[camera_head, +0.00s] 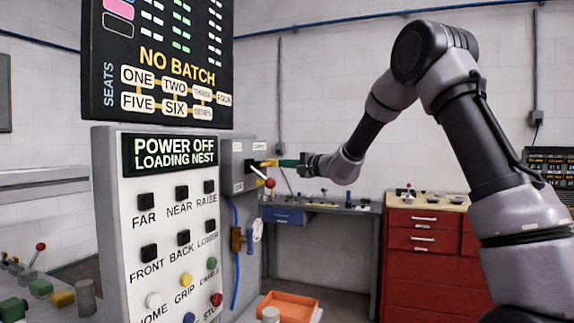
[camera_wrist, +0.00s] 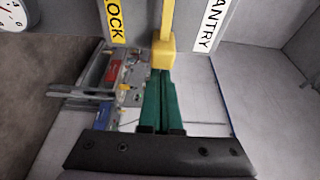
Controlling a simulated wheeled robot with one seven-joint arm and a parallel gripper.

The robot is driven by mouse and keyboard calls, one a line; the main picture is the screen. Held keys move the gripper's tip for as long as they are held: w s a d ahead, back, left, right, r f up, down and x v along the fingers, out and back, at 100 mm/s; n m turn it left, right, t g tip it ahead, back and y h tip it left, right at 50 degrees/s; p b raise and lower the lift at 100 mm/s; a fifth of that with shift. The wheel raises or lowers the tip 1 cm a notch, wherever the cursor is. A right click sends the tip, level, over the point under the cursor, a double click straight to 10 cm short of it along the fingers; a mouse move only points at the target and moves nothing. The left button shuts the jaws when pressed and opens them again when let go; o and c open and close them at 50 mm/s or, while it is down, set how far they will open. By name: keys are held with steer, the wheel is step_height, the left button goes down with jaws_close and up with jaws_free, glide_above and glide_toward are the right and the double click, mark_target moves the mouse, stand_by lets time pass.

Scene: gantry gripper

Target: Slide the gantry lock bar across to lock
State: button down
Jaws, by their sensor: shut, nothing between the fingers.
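The gantry lock bar is yellow with a block-like end (camera_wrist: 163,52) in the wrist view, running up between a yellow LOCK label and a white GANTRY label. In the head view the yellow bar (camera_head: 267,163) sticks out of the grey box (camera_head: 238,170) on the side of the control panel. My gripper (camera_head: 281,163) is at the bar's outer end. Its green fingers (camera_wrist: 160,78) are shut, with nothing between them. The tips are at the yellow block, touching or very close; I cannot tell which.
A lever with a red knob (camera_head: 270,183) sits just below the bar. The control panel (camera_head: 140,230) reads POWER OFF, LOADING NEST. A workbench with a blue drawer (camera_head: 285,216) and a red cabinet (camera_head: 425,260) stand behind. An orange tray (camera_head: 290,305) is low in front.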

mark_target(268, 164)
steer(key=shift+s+a, duration=0.3)
steer(key=shift+s, duration=0.45)
steer(key=shift+s+a, duration=0.3)
steer(key=shift+s, duration=0.5)
steer(key=shift+s+a, duration=0.3)
steer(key=shift+s, duration=0.45)
